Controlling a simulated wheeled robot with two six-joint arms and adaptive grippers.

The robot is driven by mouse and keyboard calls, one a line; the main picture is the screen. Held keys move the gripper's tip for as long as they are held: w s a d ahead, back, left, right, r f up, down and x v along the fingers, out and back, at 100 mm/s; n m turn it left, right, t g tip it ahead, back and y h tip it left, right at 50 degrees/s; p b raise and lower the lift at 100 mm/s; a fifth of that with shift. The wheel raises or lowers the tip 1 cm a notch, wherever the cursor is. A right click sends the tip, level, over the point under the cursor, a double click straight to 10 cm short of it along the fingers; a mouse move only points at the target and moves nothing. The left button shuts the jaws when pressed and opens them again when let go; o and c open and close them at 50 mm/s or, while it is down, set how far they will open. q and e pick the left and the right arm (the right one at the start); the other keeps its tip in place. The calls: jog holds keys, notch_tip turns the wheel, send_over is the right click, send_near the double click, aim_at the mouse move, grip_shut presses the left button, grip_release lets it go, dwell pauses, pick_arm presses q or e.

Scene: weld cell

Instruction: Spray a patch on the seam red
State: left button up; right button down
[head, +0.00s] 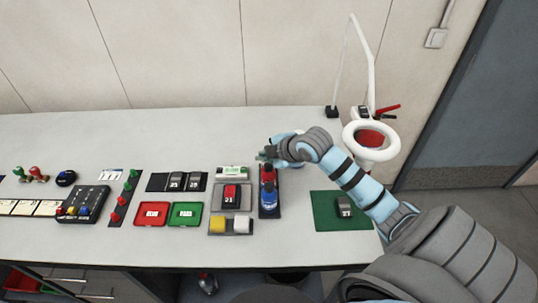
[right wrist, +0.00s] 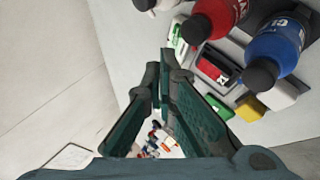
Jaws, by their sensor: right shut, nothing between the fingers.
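A red spray bottle (head: 267,174) and a blue one (head: 269,198) stand in a dark holder (head: 269,214). Both show large in the right wrist view, the red bottle (right wrist: 222,14) and the blue bottle (right wrist: 281,44), with dark caps. Left of them a grey part marked 31 (head: 230,196) lies on a grey plate; much of its top is red. It also shows in the right wrist view (right wrist: 212,70); the seam itself is too small to make out. My right gripper (head: 262,155) is shut and empty, just behind the red bottle. My left gripper is out of view.
Yellow (head: 218,225) and white (head: 241,226) blocks lie in front of the plate. A red tray (head: 152,213) and a green tray (head: 187,214) are left. A green mat (head: 325,222) with a grey part and a magnifier lamp (head: 352,137) stand right.

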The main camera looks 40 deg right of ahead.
jog(key=shift+r+p, duration=0.3)
jog(key=shift+r, duration=0.45)
pick_arm(q)
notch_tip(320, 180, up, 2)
jog(key=shift+p, duration=0.3)
pick_arm(e)
jog(key=shift+r, duration=0.85)
